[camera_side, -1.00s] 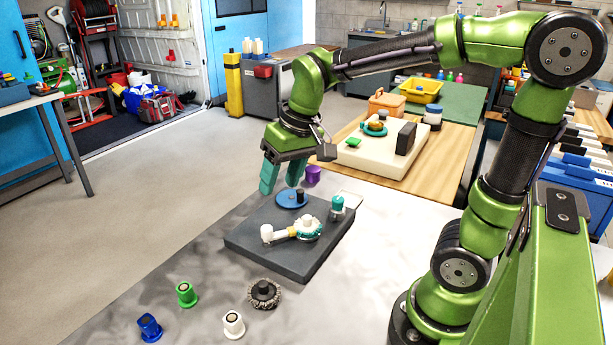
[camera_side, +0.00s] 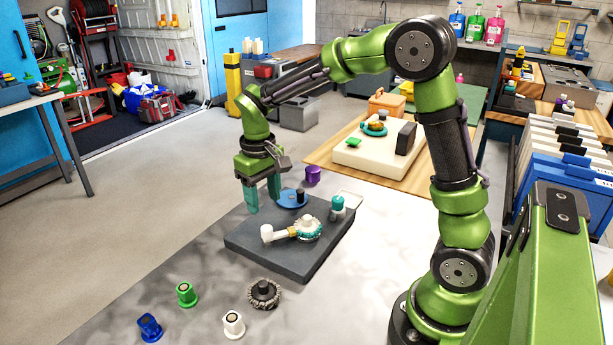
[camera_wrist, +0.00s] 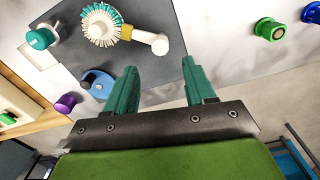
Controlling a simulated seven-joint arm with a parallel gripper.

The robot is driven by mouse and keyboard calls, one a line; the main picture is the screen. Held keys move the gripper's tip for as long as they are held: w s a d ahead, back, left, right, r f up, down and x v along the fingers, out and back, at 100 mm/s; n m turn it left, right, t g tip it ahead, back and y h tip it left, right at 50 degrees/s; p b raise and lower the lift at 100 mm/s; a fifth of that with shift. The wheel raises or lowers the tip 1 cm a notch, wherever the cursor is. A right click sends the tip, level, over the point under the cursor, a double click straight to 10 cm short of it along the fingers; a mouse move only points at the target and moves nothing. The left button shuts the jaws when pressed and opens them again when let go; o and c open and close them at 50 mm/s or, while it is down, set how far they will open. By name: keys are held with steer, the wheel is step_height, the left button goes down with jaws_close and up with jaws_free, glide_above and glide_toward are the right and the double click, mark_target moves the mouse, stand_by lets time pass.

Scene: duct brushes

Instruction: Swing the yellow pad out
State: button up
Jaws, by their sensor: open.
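My gripper (camera_side: 263,205) is open, with teal fingers pointing down over the left back part of a dark grey plate (camera_side: 290,262). Nothing shows between the fingertips in the wrist view (camera_wrist: 160,66). On the plate, a white arm (camera_side: 276,235) ends at a round brush (camera_side: 308,230) with white and teal parts. A small yellow piece (camera_wrist: 126,32) shows where the arm meets the brush; I cannot tell if it is the yellow pad. A blue disc (camera_side: 291,199) with a dark knob lies on the plate just right of the fingers.
A teal-topped white part (camera_side: 338,206) stands at the plate's right corner. A purple knob (camera_side: 313,174) stands behind. Green (camera_side: 186,294), blue (camera_side: 150,328) and white (camera_side: 233,324) knobs and a grey brush (camera_side: 264,294) stand in front. A cream plate (camera_side: 372,156) lies farther back.

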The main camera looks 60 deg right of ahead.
mark_target(267, 228)
step_height(267, 228, down, 8)
steer(key=shift+d, duration=0.1)
stand_by(0.4)
jaws_close()
